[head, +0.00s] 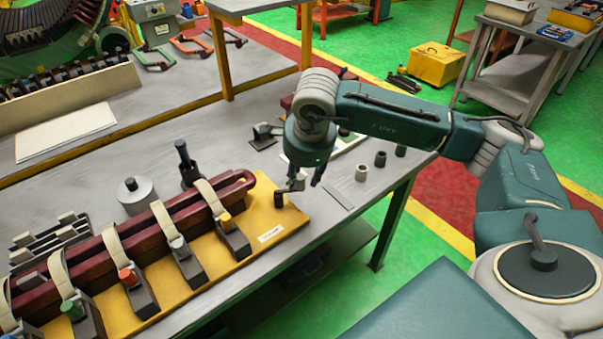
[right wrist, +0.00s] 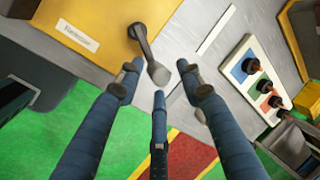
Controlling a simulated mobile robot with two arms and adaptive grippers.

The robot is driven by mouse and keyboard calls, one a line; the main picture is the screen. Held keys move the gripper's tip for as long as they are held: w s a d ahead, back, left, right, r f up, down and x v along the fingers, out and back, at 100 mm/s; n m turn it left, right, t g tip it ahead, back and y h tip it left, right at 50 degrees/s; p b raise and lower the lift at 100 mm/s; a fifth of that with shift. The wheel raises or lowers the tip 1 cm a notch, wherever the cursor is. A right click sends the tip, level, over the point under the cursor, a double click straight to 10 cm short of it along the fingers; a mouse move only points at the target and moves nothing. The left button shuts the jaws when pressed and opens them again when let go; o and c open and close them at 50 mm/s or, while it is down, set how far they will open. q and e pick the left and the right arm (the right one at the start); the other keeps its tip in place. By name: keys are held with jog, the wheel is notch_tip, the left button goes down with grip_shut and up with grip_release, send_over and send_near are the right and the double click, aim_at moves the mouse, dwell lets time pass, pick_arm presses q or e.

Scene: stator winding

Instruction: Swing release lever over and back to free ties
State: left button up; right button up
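The release lever (head: 293,186) stands at the right end of the yellow base plate (head: 285,222), on a dark post. In the right wrist view the lever (right wrist: 147,45) slants from its pivot, its grey end lying between the fingertips. My right gripper (head: 306,182) is just above the plate's right end. Its fingers (right wrist: 160,78) are spread around the lever's end with gaps showing; contact cannot be told. Several beige ties (head: 162,220) cross the dark red coil (head: 190,212) and run into dark clamps (head: 190,262) with coloured knobs. My left gripper is out of view.
A grey cylinder (head: 136,195) and a dark upright handle (head: 187,165) stand behind the coil. Small dark and light cylinders (head: 362,173) stand on the bench to the right. A white board with coloured squares (right wrist: 255,75) lies beside the gripper. The bench's front edge is close.

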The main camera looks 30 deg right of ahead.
jog(key=shift+w+f, duration=0.1)
jog(key=shift+f, duration=0.05)
grip_shut()
jog(key=shift+a, duration=0.1)
jog(key=shift+s+a+m+b, duration=0.15)
jog(key=shift+s+m+b, duration=0.1)
jog(key=shift+m+b, duration=0.45)
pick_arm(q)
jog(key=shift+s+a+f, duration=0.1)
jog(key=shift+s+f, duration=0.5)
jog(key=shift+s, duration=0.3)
pick_arm(e)
jog(key=shift+s+a+m+g+h, duration=0.4)
jog(key=shift+a+m, duration=0.35)
jog(key=shift+m, duration=1)
jog(key=shift+s+a+m+g+h, duration=0.35)
jog(key=shift+a+m, duration=0.45)
jog(key=shift+m, duration=1)
jog(key=shift+s+a+m+g+h, duration=0.4)
jog(key=shift+a+m, duration=0.35)
jog(key=shift+m, duration=1)
jog(key=shift+w, duration=0.1)
